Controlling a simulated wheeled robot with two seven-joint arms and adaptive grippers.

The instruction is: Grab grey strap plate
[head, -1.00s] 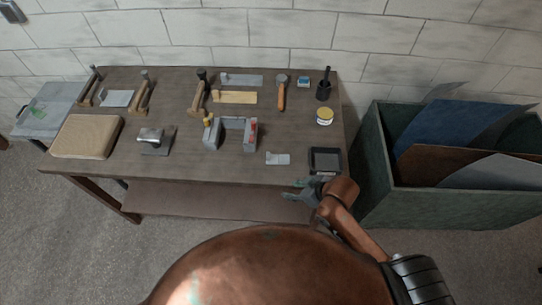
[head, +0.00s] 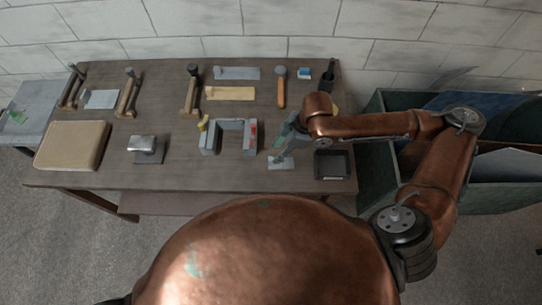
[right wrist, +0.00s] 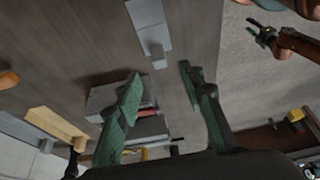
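A small light-grey plate with a narrow tab, which I take as the grey strap plate (head: 281,163), lies flat near the bench's front edge. It shows at the top of the right wrist view (right wrist: 150,28), its tab towards my fingers. My right gripper (head: 283,147) is just above and behind it. In the right wrist view its green fingers (right wrist: 160,86) are apart, with nothing held between them. A small dark, forked gripper on a copper arm, seemingly my left gripper (right wrist: 262,36), shows at the top right; it looks parted and empty.
A grey U-shaped block (head: 212,139) stands left of the plate and a black tray (head: 332,164) lies to its right. A longer grey plate (head: 237,73) and a yellow plate (head: 230,94) lie farther back. A green bin (head: 374,190) stands right of the bench.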

